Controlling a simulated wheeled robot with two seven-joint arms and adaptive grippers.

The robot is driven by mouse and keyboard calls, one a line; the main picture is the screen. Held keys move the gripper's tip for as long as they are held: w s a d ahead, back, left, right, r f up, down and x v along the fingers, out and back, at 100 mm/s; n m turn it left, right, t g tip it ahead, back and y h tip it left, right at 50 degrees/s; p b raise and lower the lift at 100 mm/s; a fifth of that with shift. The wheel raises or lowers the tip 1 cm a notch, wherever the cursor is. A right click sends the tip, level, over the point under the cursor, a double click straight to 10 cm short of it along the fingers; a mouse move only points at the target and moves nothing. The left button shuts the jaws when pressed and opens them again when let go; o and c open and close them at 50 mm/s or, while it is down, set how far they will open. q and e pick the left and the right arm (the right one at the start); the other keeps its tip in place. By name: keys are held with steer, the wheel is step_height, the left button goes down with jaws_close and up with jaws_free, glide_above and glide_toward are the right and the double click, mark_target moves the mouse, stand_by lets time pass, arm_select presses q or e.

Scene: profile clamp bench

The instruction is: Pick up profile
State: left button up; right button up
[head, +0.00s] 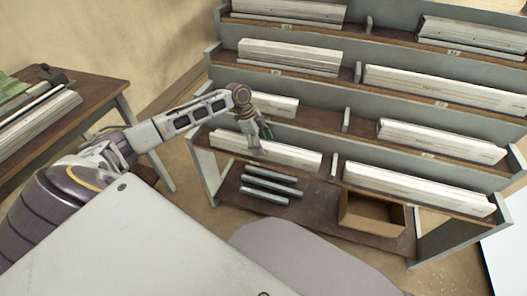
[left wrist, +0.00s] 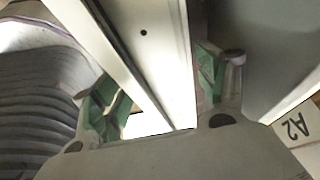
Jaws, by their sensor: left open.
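White profiles lie along the sloped shelves of a grey rack. My left gripper (head: 258,140) is over the white profile (head: 292,154) in the lower left bay of the rack. In the left wrist view, my left gripper (left wrist: 158,88) is open, with green-padded fingers on either side of a long white profile (left wrist: 150,40) that has a dark hole. The profile passes between the fingers. I cannot tell whether either finger touches it. My right gripper is not in view.
The rack (head: 345,122) has dividers and more profiles, including one in the lower right bay (head: 415,187). Grey bars (head: 270,186) and an open brown box (head: 372,212) are on its bottom board. A side table (head: 95,92) stands left. An A2 label (left wrist: 295,127) is near my gripper.

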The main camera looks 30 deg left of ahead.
arm_select(q)
steer(key=shift+d+f, duration=0.15)
steer(key=shift+f, duration=0.2)
steer(key=shift+w+r, duration=0.1)
steer(key=c, duration=1.2)
